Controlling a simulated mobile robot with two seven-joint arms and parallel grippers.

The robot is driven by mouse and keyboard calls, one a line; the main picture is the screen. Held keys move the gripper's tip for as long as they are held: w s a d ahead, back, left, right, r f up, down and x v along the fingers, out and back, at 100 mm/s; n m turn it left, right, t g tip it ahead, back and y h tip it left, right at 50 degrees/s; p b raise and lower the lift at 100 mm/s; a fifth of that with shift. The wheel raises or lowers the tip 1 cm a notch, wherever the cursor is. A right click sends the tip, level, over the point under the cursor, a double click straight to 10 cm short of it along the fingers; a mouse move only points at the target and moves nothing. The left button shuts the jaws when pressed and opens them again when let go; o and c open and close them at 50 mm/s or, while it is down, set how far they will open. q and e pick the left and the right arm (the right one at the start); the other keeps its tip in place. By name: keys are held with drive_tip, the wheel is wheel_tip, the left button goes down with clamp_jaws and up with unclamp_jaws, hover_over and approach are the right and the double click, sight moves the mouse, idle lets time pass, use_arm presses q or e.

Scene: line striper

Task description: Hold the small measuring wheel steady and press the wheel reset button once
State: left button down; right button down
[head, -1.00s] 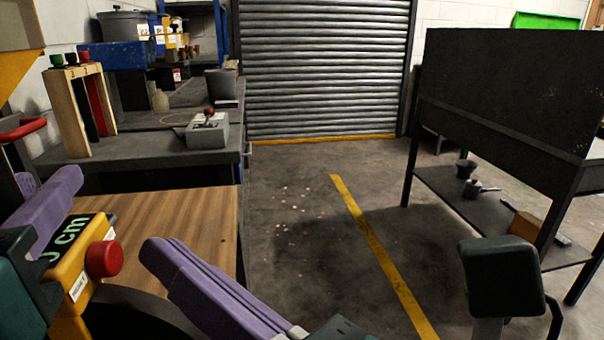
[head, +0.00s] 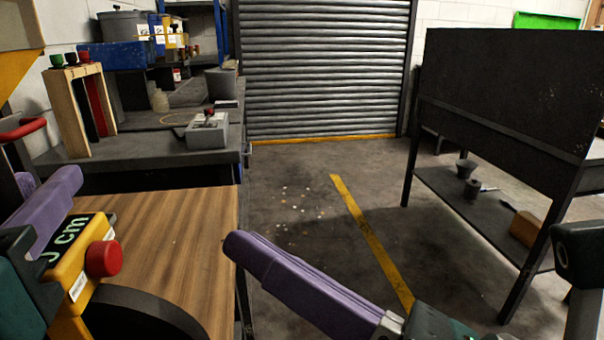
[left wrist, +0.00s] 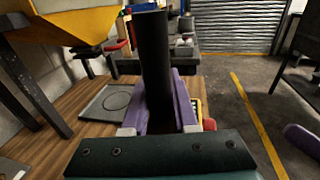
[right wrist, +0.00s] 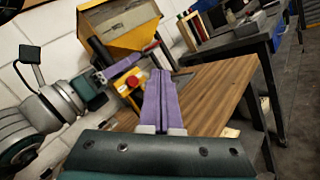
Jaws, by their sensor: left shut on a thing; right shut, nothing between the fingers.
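The small measuring wheel has a yellow body (head: 75,275) with a black display strip showing green "cm". Its round red reset button (head: 103,258) faces right, and its dark wheel (head: 150,312) is partly in view. My left gripper (head: 62,190) is shut on the wheel's upright black handle (left wrist: 153,60), with purple fingers on both sides in the left wrist view. The display digits are mostly cut off. My right gripper (head: 233,243) is shut and empty, right of the button and apart from it. Its closed fingers (right wrist: 160,75) also show in the right wrist view.
A wooden bench top (head: 190,215) lies under the wheel. A grey bench (head: 150,145) behind holds a wooden rack (head: 72,112) and a grey box (head: 207,132). A yellow hopper (right wrist: 120,35) stands at the left. A dark stand (head: 500,95) is at right, with open floor between.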

idle(0.4)
use_arm(q)
drive_tip(key=c, duration=0.6)
unclamp_jaws()
